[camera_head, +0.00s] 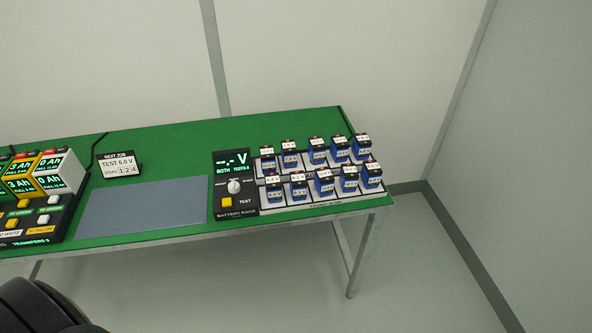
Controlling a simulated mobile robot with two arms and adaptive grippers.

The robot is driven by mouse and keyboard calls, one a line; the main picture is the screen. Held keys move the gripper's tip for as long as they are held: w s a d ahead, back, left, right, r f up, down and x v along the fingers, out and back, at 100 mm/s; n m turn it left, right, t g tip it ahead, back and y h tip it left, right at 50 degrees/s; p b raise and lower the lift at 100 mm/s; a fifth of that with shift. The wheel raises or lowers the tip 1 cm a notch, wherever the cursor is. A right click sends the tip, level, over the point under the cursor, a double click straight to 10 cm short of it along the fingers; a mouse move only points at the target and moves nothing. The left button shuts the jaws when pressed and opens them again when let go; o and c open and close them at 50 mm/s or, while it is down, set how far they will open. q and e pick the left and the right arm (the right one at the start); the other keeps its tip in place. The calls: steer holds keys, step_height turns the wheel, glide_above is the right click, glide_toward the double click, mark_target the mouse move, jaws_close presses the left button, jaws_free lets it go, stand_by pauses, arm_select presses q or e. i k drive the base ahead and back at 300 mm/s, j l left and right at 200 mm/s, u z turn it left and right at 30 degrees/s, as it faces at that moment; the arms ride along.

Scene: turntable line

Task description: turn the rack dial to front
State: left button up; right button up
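The battery rack panel (224,209) is a black box near the right part of the green table. Its white round dial (234,186) sits in the middle of the panel, with small labels on either side that are too small to read surely. The panel's display (231,162) reads "-.- V" with "BOTH" below it. A yellow button (226,203) marked "TEST" is under the dial. Which way the dial's pointer faces is too small to tell. Neither gripper shows; a dark rounded part at the bottom left seems to be mine.
Blue batteries stand in two rows in the rack (320,204) right of the panel. A grey mat (142,208) lies empty to its left. A "NEXT JOB" sign (119,165) reads "TEST 6.0 V". A transfer station (32,226) with yellow and white units is at far left.

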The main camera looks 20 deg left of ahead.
mark_target(234, 187)
steer(key=k+u, duration=0.2)
steer(key=u, duration=0.95)
